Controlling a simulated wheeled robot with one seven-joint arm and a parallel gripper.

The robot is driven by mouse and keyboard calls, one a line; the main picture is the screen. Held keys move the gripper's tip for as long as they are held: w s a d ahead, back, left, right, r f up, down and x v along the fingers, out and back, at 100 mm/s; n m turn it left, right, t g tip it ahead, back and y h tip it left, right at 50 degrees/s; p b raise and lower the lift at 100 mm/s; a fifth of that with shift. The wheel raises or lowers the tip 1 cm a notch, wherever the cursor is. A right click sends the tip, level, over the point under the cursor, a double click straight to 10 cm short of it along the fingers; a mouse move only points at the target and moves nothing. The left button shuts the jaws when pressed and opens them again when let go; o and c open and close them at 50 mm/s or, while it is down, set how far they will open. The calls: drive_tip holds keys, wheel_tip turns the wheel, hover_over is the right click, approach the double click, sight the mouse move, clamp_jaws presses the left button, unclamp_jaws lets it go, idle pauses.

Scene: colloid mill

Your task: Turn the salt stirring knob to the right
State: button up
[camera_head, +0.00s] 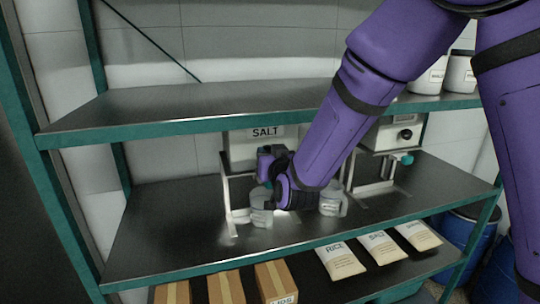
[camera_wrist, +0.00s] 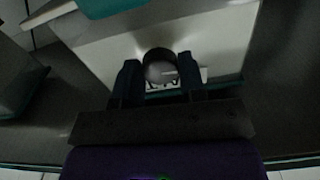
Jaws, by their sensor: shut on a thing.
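The salt machine (camera_head: 243,150) stands on the middle shelf with its "SALT" label just under the upper shelf. My gripper (camera_wrist: 158,72) is at the front of this machine, and my arm reaches in from the upper right. In the wrist view, its two dark fingers stand on either side of the round dark knob (camera_wrist: 160,54), shut on it. A small white label with dark marks shows just below the knob. In the head view my gripper and wrist hide the knob. The knob's turn angle cannot be told.
A grey cup (camera_head: 262,208) stands below my gripper and a grey pitcher (camera_head: 331,201) to its right. A second machine (camera_head: 385,136) with a black knob is farther right. The upper shelf (camera_head: 220,103) is close above. Boxes and labelled bags lie below.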

drive_tip(key=m, duration=0.8)
drive_tip(key=shift+m, duration=0.3)
drive_tip(key=m, duration=0.4)
drive_tip(key=shift+m, duration=0.3)
drive_tip(key=m, duration=1.3)
drive_tip(key=shift+d+f+m, duration=0.1)
drive_tip(key=shift+m, duration=0.2)
drive_tip(key=m, duration=0.4)
drive_tip(key=shift+m, duration=2.1)
